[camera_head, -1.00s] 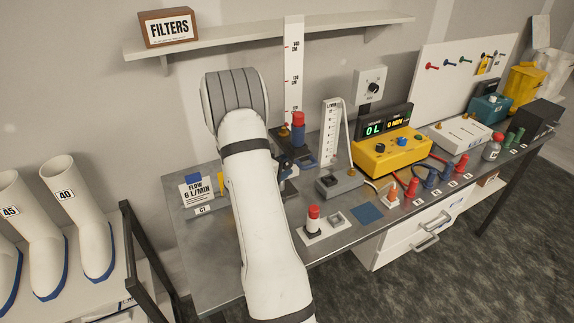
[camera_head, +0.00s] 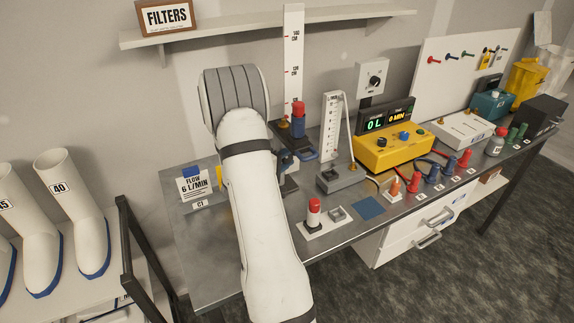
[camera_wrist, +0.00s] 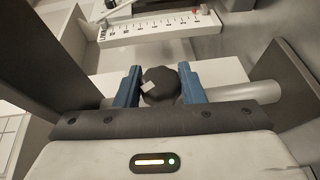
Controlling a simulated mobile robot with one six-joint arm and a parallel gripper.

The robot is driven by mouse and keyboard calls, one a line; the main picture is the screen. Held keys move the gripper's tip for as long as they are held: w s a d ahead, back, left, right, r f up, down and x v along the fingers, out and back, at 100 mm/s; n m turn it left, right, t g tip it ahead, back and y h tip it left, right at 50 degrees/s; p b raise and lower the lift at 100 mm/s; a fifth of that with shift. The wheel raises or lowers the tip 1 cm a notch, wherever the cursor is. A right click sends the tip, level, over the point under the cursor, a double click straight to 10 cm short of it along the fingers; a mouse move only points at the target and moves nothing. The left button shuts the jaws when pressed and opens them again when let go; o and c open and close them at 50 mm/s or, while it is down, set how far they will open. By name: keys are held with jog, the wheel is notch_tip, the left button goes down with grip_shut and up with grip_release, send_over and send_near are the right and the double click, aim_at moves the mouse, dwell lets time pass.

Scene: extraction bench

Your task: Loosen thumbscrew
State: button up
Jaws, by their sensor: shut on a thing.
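A dark round thumbscrew knob (camera_wrist: 160,86) with a small pale mark on its face sits in the wrist view. The two blue fingers of my gripper (camera_wrist: 161,88) are on either side of it, shut on it. In the head view my gripper (camera_head: 300,157) is at the foot of the tall white scale post (camera_head: 292,65), beside the red-topped blue cylinder (camera_head: 298,122). My arm covers part of that spot, and I cannot make out the thumbscrew there.
The flow sign (camera_head: 194,184) stands left of my arm. To the right are a white gauge stand (camera_head: 333,125), a yellow box (camera_head: 393,150) and several red and blue bottles. A white ruled bar (camera_wrist: 150,27) lies beyond the fingers in the wrist view.

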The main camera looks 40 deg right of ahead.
jog(key=f+h+b, duration=0.1)
jog(key=b, duration=0.4)
jog(key=shift+f+n+h, duration=0.1)
jog(key=shift+n+h, duration=0.2)
jog(key=n+h+b, duration=0.1)
jog(key=h+b, duration=0.2)
jog(key=b, duration=0.7)
jog(key=shift+n+t, duration=0.4)
jog(key=n+t+h+b, duration=0.1)
jog(key=b, duration=0.3)
jog(key=shift+r+h+b, duration=0.2)
jog(key=shift+h+b, duration=0.1)
jog(key=shift+h, duration=0.1)
jog(key=shift+r+n+t+h+b, duration=0.25)
jog(key=shift+n+t+b, duration=0.25)
jog(key=shift+b, duration=0.3)
jog(key=o, duration=1)
jog(key=shift+r, duration=0.1)
jog(key=shift+r+p, duration=0.2)
jog(key=shift+p, duration=0.2)
